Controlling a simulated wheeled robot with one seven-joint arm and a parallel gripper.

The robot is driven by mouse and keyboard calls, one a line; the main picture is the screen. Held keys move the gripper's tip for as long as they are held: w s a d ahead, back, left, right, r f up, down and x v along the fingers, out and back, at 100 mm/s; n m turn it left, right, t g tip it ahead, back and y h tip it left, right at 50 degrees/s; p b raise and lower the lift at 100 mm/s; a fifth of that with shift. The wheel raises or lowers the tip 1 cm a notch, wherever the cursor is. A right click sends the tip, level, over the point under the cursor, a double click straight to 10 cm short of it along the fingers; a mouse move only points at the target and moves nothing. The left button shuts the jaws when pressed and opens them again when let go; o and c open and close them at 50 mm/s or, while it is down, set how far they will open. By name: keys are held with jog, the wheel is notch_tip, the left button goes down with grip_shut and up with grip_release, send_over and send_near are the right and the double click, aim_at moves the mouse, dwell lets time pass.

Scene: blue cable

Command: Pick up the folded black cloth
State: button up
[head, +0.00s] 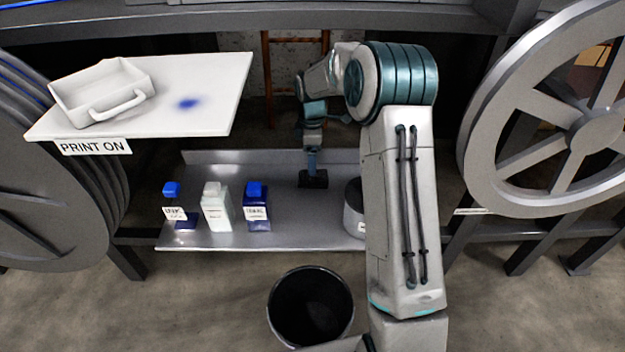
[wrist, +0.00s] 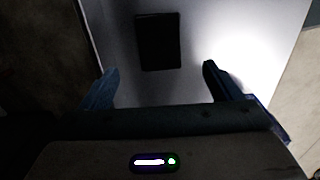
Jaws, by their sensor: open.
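The folded black cloth (wrist: 158,42) lies flat on the metal shelf as a dark rectangle in the wrist view. It shows in the head view as a small dark block (head: 313,179), just below the end of my arm. My gripper (wrist: 158,82) is open, its two fingers apart with nothing between them. The cloth is ahead of the fingertips, roughly centred between them and not touched. In the head view my gripper (head: 312,160) points down over the cloth; its fingers are too small to make out there.
On the metal shelf (head: 285,236) stand two blue-capped bottles (head: 257,208) (head: 177,208) and a white bottle (head: 216,207), left of the cloth. A grey round container (head: 353,212) stands right, partly behind my arm. A black bin (head: 310,308) is in front. A white board (head: 215,85) holds a white tray (head: 103,90).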

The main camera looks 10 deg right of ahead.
aim_at(313, 178)
notch_tip(313, 178, down, 8)
jog(key=shift+d+r+b, duration=0.15)
jog(key=shift+b, duration=0.6)
jog(key=c, duration=1.1)
